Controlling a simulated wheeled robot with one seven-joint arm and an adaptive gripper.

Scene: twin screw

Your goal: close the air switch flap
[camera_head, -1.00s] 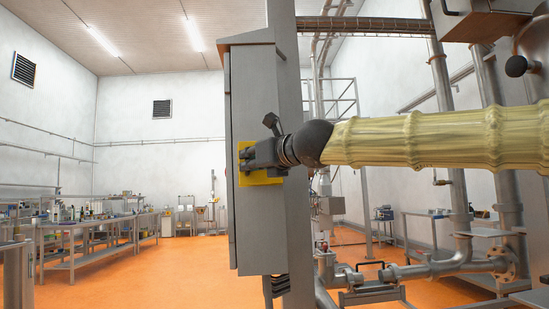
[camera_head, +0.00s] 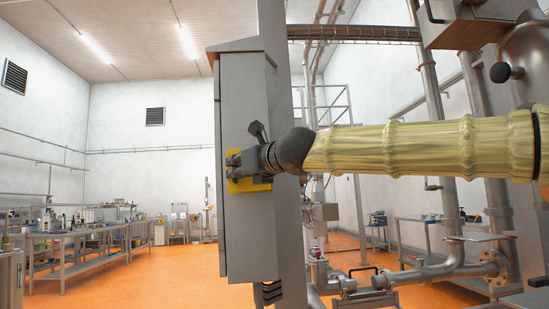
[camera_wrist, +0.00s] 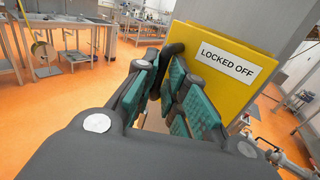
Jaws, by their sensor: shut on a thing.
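The yellow air switch flap (camera_wrist: 232,35) carries a white "LOCKED OFF" label in the wrist view. Its yellow edge also shows in the head view (camera_head: 262,184), on the face of a grey cabinet. The exact contact is hidden behind the fingers. In the head view my gripper (camera_head: 236,166) reaches the cabinet from the right and covers part of the yellow. The switch itself cannot be made out.
The tall grey cabinet (camera_head: 249,237) stands by a metal column. Pipes and valves (camera_head: 425,270) fill the right side, below my arm. Workbenches (camera_head: 80,245) line the left. Open orange floor (camera_head: 150,272) lies between them and the cabinet.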

